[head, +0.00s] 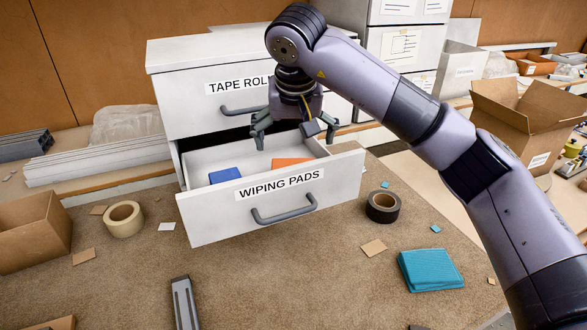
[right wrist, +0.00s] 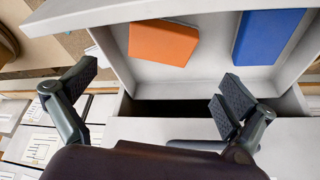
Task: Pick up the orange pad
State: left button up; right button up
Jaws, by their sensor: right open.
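The orange pad (head: 293,162) lies flat in the open lower drawer (head: 320,176), labelled WIPING PADS. In the right wrist view the orange pad (right wrist: 163,42) lies near the drawer front, beyond my fingers. A blue pad (head: 225,175) lies in the same drawer to its left; it also shows in the right wrist view (right wrist: 268,36). My right gripper (head: 297,142) is open and empty, pointing down above the drawer. Its fingers are spread in the right wrist view (right wrist: 158,92) and apart from both pads. My left gripper is not in view.
The closed upper drawer (head: 190,100), labelled TAPE ROLLS, stands behind my right gripper. Tape rolls (head: 124,219) and (head: 383,207), a teal folded cloth (head: 430,270) and small scraps lie on the brown surface. Cardboard boxes (head: 30,237) and (head: 530,118) stand at both sides.

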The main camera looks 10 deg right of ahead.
jog(key=x, duration=0.3)
jog(key=shift+w+f+p, duration=0.3)
jog(key=shift+w+p, duration=0.05)
jog(key=shift+p, duration=0.05)
jog(key=shift+p+x, duration=0.65)
jog(key=shift+x, duration=0.55)
jog(key=p+x, duration=0.1)
jog(key=x, duration=0.2)
jog(key=shift+w+f+p, duration=0.15)
jog(key=shift+f+p, duration=0.15)
jog(key=shift+f, duration=0.35)
jog(key=shift+w, duration=0.1)
jog(key=c, duration=1.2)
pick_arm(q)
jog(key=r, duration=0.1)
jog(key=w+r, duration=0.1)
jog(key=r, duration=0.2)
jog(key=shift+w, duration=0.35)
pick_arm(e)
jog(key=shift+c, duration=0.2)
jog(key=shift+r, duration=0.1)
